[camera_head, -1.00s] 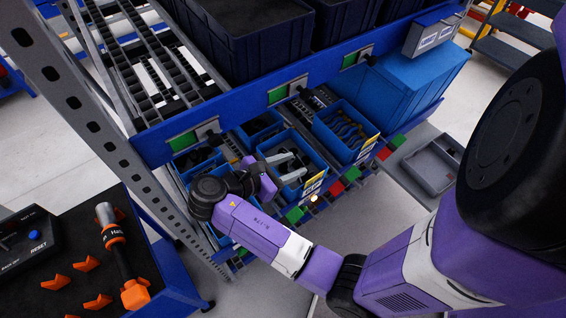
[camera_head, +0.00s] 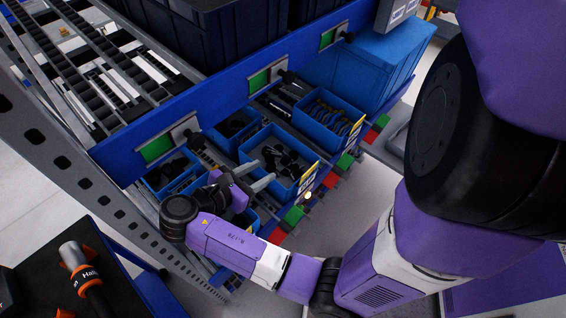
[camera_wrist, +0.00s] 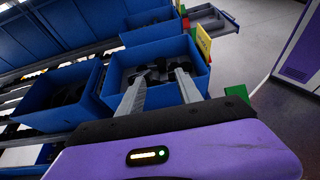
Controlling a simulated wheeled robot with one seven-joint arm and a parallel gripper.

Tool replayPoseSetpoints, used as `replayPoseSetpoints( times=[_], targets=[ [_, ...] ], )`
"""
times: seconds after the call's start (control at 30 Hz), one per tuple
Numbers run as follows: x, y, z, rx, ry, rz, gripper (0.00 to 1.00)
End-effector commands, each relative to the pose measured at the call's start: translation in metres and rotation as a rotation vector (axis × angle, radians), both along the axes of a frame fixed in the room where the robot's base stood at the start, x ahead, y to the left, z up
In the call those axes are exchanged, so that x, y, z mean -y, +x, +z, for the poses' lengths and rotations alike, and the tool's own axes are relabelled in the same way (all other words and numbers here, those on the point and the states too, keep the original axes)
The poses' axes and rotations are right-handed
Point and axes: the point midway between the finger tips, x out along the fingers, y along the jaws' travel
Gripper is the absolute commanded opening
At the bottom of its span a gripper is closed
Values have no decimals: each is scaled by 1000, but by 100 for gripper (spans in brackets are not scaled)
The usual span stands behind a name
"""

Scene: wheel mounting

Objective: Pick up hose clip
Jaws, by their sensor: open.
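The hose clips look like dark pieces (camera_head: 289,158) lying in a blue bin on the lower shelf of the rack; I cannot make out a single clip clearly. They also show as dark shapes in the wrist view (camera_wrist: 150,74). The blue bin (camera_head: 250,150) has a yellow-and-white label on its front. My gripper (camera_head: 268,172) is open, its two grey fingers apart and empty, pointing over this bin. In the wrist view my gripper (camera_wrist: 158,82) has its fingertips at the bin's opening. I cannot tell whether they touch anything.
Another blue bin (camera_head: 350,120) with dark curved parts stands to the right. A smaller blue bin (camera_head: 165,188) with dark parts is to the left. The blue shelf beam (camera_head: 215,98) runs above the bins. A black-topped cart (camera_head: 120,295) with an orange-and-black tool stands lower left.

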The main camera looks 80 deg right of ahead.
Motion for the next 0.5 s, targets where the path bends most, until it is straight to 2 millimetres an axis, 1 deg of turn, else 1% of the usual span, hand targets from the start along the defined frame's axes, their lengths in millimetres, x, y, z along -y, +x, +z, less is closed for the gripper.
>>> replayPoseSetpoints(
  times=[0.13,0.3,0.4,0.5],
  targets=[
    [8,-7,-7,-5,3,0,42],
    [28,-19,-15,-5,2,-3,42],
    [36,-22,-18,-4,0,-2,42],
    [39,-24,-19,-4,0,-1,42]
  ],
)
